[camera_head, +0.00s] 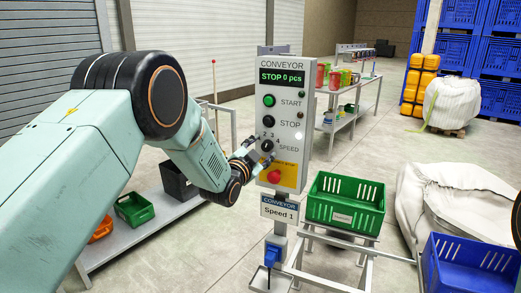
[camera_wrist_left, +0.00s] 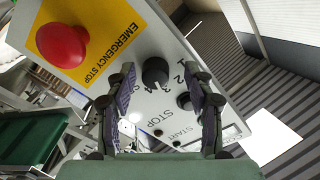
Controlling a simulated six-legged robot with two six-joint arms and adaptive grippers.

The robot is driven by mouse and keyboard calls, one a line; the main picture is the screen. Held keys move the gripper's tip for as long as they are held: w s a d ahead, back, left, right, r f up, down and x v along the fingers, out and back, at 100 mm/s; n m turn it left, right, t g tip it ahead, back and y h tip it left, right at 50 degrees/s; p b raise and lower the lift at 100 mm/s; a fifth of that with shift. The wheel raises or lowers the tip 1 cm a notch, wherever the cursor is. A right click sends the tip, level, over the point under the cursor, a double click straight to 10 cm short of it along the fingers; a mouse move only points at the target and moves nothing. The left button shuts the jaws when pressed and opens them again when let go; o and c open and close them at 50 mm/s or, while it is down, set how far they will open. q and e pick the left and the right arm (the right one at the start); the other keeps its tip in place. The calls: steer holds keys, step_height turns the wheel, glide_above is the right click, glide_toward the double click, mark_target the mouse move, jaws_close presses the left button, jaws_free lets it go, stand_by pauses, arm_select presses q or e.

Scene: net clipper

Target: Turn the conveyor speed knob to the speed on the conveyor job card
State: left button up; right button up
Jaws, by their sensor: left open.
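The grey control panel (camera_head: 283,92) stands upright and its display reads "STOP 0 pcs". The black speed knob (camera_head: 267,146) sits below the STOP button, with numbers around it; 2, 3 and 4 are readable. The conveyor job card (camera_head: 279,209) under the panel reads "Speed 1". My left gripper (camera_head: 258,154) is at the panel front by the knob. In the left wrist view, the open fingers of my left gripper (camera_wrist_left: 160,76) are on either side of the speed knob (camera_wrist_left: 155,72). I cannot tell whether they touch it, nor where its pointer is. My right gripper is not in view.
The red emergency stop button (camera_head: 274,176) is just below the knob, and it shows large in the left wrist view (camera_wrist_left: 62,46). A green crate (camera_head: 345,220) stands right of the post. A low bench with bins lies left, behind my left arm.

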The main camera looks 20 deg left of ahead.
arm_select(q)
steer(key=shift+d, duration=0.45)
steer(key=shift+w+d, duration=0.15)
steer(key=shift+d, duration=0.1)
steer(key=shift+c, duration=0.3)
steer(key=shift+w, duration=0.1)
steer(key=shift+c, duration=0.6)
steer(key=shift+a+f, duration=0.1)
steer(key=shift+a, duration=0.1)
steer(key=shift+c, duration=0.8)
steer(key=shift+a, duration=0.4)
steer(key=c, duration=0.3)
steer(key=shift+d+r, duration=0.2)
steer(key=shift+d, duration=0.15)
steer(key=c, duration=0.5)
steer(key=shift+a, duration=0.15)
jaws_close()
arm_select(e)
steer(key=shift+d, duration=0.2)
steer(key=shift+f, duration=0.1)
